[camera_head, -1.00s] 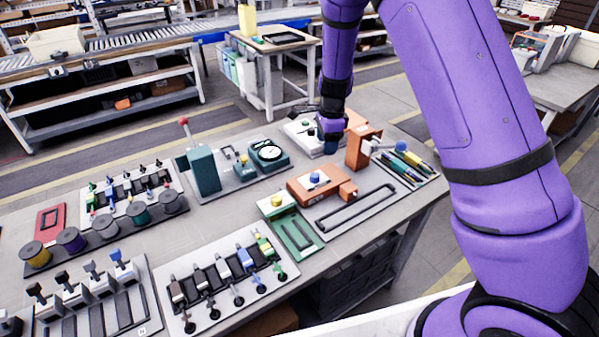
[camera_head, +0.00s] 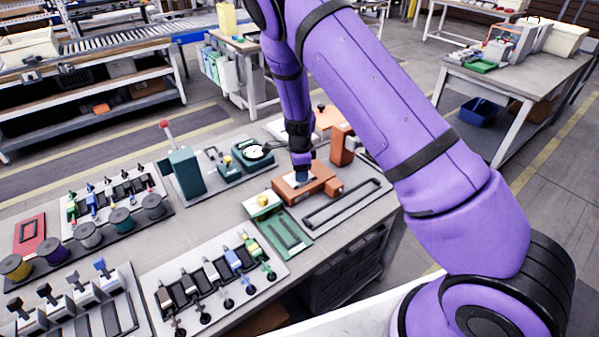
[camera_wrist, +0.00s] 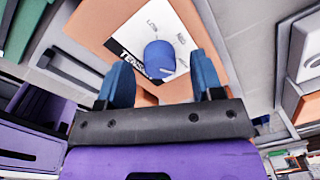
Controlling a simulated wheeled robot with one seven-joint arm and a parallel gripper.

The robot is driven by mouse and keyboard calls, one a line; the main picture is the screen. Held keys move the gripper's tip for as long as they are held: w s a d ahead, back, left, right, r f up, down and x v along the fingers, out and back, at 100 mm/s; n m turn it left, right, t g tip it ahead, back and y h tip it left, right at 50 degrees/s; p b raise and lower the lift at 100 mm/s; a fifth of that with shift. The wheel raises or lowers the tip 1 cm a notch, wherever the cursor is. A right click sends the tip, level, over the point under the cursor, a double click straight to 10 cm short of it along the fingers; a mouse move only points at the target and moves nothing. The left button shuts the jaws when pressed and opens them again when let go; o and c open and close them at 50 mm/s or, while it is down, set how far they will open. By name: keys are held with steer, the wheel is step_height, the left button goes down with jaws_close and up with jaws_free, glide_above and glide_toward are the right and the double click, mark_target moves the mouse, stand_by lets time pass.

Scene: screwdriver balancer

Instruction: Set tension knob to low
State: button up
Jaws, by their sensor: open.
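The tension knob (camera_wrist: 159,58) is a blue round knob on a white label plate (camera_wrist: 150,28) in the wrist view. The plate carries the printed words LOW and TENSION, with another partly readable marking beside LOW. The plate sits on an orange housing (camera_wrist: 95,20), which also shows in the head view (camera_head: 290,195). My gripper (camera_wrist: 160,82) is open, its two blue fingers on either side of the knob's near end and apart from it. In the head view my gripper (camera_head: 302,180) is over the orange housing and hides the knob.
A green fixture with a yellow knob (camera_head: 264,200) stands left of the orange housing. A grey tray with a black loop (camera_head: 340,205) lies in front. An orange upright block (camera_head: 342,146) and a teal dial gauge (camera_head: 252,152) stand behind. Bare tabletop (camera_head: 215,215) lies to the left.

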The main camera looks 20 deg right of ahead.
steer(key=shift+f, duration=0.6)
steer(key=c, duration=0.9)
steer(key=shift+c, duration=0.2)
